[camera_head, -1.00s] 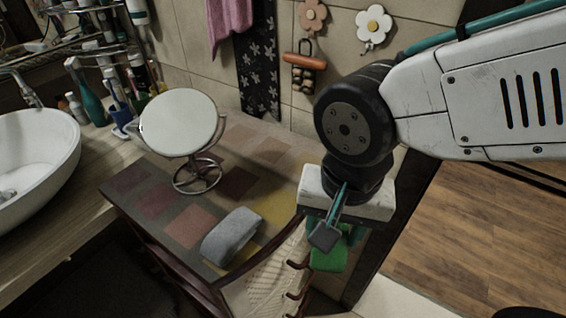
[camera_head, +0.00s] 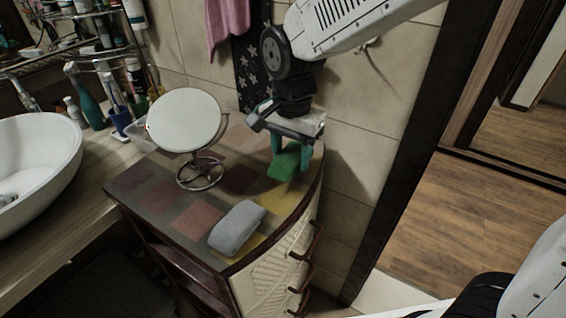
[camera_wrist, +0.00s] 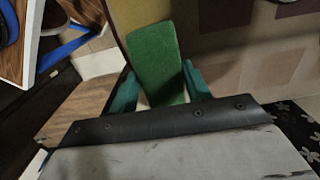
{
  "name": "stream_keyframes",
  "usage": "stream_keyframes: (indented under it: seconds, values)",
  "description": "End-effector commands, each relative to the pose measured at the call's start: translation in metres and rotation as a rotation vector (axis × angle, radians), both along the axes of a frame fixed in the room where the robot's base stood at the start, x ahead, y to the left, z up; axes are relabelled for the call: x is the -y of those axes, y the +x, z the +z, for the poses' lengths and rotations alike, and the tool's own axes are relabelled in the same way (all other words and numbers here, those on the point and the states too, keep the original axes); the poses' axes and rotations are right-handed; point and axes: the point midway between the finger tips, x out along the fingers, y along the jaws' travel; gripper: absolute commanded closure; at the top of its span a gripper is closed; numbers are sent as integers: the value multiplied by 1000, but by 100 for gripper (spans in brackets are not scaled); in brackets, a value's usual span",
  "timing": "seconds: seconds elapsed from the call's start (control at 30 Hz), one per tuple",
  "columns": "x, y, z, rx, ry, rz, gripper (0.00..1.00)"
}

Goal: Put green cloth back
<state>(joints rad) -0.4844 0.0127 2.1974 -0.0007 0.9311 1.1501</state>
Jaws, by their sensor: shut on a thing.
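The green cloth (camera_head: 284,166) is a folded block held between the teal fingers of my gripper (camera_head: 289,150), over the right back part of the patchwork cabinet top (camera_head: 185,217). In the wrist view the green cloth (camera_wrist: 156,60) sits between the two teal fingertips of my gripper (camera_wrist: 160,88). I cannot tell whether the cloth touches the cabinet top. A grey folded cloth (camera_head: 237,228) lies on the cabinet top nearer the front, apart from the green one.
A round mirror on a stand (camera_head: 186,122) is on the cabinet top, left of my gripper. A white basin (camera_head: 38,165) and bottles are farther left. A pink towel (camera_head: 226,22) hangs at the back wall. Open wooden floor (camera_head: 455,235) lies to the right.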

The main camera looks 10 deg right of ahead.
Motion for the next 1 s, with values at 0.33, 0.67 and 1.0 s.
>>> stream_keyframes:
  seconds: [0.33,0.67,1.0]
  values:
    - [-1,9,-24,-4,-2,3,70]
    - [-1,9,-36,0,0,3,70]
    - [-1,9,-38,0,0,3,30]
